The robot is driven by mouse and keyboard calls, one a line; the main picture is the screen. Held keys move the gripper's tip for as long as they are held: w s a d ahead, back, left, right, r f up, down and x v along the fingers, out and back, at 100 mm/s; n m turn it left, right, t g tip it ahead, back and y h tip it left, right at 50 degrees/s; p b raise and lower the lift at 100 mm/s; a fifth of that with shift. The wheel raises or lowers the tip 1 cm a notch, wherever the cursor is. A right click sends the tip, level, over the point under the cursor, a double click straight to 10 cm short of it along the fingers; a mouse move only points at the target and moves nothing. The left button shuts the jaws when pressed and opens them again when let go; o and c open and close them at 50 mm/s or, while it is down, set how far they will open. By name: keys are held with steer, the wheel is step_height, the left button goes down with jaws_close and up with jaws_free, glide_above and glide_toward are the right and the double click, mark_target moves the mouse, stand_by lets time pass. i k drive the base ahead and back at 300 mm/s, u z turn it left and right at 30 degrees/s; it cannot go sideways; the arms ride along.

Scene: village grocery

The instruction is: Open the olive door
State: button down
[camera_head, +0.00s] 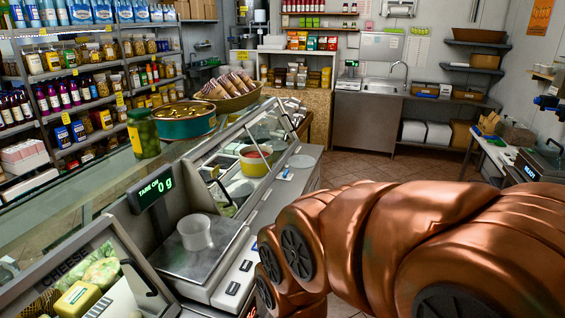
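No door with a readable olive label shows. A deli counter (262,232) runs from the lower left towards the middle, with glass doors on its near side. The nearest glass door (122,296) has a "CHEESE" label, a dark handle (140,277), and cheese behind it. A second dark handle (222,190) sits farther along, past the scale, and a third glass door (286,119) shows farther still; I cannot read labels there. A jar of green olives (143,135) stands on the counter top. My copper arm fills the lower right; my gripper is out of view.
A scale (185,262) with a white tub (194,233) and display (150,190) stands on the counter. A green tin (186,125) and basket (233,98) sit on top. Stocked shelves (70,72) line the left. Tiled floor (350,170) is free towards the sink (380,85).

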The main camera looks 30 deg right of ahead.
mark_target(208, 154)
steer(key=z, duration=0.15)
steer(key=k, duration=0.65)
steer(key=u, duration=0.5)
steer(key=k, duration=0.5)
steer(key=z, duration=0.8)
steer(key=i, duration=0.65)
steer(key=z, duration=0.55)
steer(key=i, duration=0.8)
steer(key=u, duration=0.7)
steer(key=i, duration=0.55)
steer(key=u, duration=0.45)
